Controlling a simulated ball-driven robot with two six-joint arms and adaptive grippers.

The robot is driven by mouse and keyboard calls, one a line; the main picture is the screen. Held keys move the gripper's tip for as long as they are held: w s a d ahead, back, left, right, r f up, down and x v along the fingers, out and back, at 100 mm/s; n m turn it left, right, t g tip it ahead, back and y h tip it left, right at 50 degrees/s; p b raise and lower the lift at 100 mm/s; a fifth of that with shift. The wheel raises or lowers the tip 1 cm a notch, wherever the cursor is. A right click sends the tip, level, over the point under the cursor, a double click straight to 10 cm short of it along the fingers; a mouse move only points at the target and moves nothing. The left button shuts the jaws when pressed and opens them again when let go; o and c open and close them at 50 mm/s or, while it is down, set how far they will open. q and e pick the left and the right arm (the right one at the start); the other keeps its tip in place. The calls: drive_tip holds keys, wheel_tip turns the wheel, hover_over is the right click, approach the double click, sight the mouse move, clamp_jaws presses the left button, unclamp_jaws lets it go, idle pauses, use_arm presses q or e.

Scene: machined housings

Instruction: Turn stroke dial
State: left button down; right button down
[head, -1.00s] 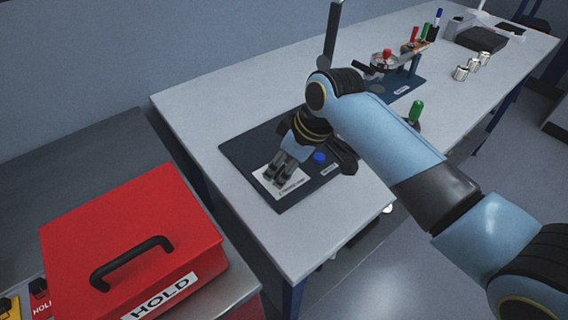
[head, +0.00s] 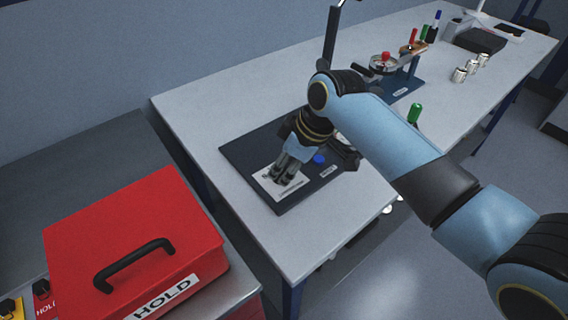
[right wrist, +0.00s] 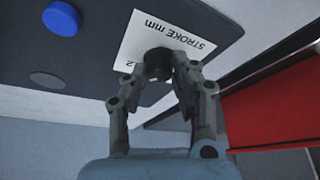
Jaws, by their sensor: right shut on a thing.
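The stroke dial (right wrist: 158,58) is a small dark knob on a white card (right wrist: 196,40) printed "STROKE mm", best seen in the right wrist view. My right gripper (right wrist: 165,72) is shut on the dial, its fingers on either side of it. In the head view my right gripper (head: 279,177) points down at the white card (head: 293,189) on the dark panel (head: 240,152), and its fingers hide the dial. Most of the card's scale is covered. My left gripper is not in view.
A blue button (head: 318,159) sits on the panel beside the gripper; it also shows in the right wrist view (right wrist: 61,18), near a grey disc (right wrist: 47,80). A red HOLD box (head: 130,245) stands at the front left. Several pens and metal cylinders (head: 460,74) stand further back.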

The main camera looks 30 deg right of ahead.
drive_tip(key=n+p, duration=0.1)
drive_tip(key=n, duration=0.1)
drive_tip(key=shift+d+r+n+g+y, duration=0.1)
drive_tip(key=shift+n+g+y, duration=0.2)
drive_tip(key=shift+g+y, duration=0.1)
drive_tip(key=n, duration=0.1)
drive_tip(key=n+g, duration=0.1)
drive_tip(key=n, duration=0.1)
drive_tip(key=shift+w+n+y, duration=0.2)
drive_tip(key=shift+n+y, duration=0.1)
drive_tip(key=shift+y, duration=0.1)
drive_tip(key=n+g, duration=0.1)
drive_tip(key=n, duration=0.3)
drive_tip(key=shift+w+n+g, duration=0.15)
drive_tip(key=shift+n+g, duration=0.15)
drive_tip(key=shift+g, duration=0.1)
drive_tip(key=n+g+b, duration=0.2)
drive_tip(key=n, duration=0.3)
drive_tip(key=shift+w+n, duration=0.15)
drive_tip(key=shift+n, duration=0.15)
drive_tip(key=c, duration=1.1)
unclamp_jaws()
